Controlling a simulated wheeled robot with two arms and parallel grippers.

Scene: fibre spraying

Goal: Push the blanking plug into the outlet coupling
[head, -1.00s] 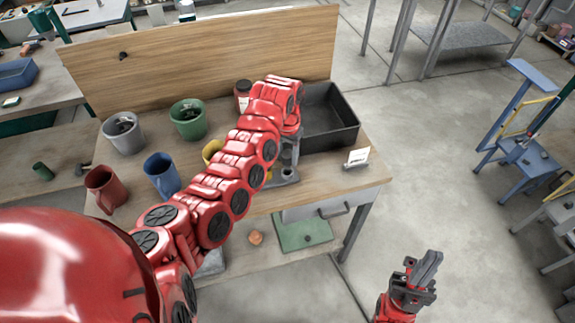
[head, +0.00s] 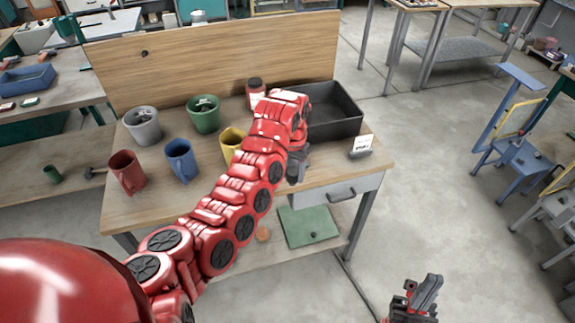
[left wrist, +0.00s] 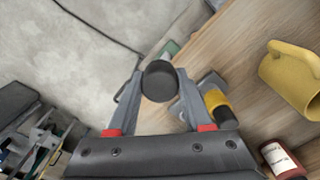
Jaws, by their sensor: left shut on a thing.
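My left gripper (head: 297,172) is over the front part of the wooden bench. In the left wrist view its fingers (left wrist: 159,90) are shut on a round black plug (left wrist: 159,80), held between the tips. A grey fixture carrying a yellow and black cylinder (left wrist: 216,103), which may be the outlet coupling, is behind and to the right of the plug in that view. The plug looks apart from it. In the head view, my arm and gripper hide the plug and most of this fixture. My right gripper (head: 426,296) is low at the right, away from the bench; its finger gap is unclear.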

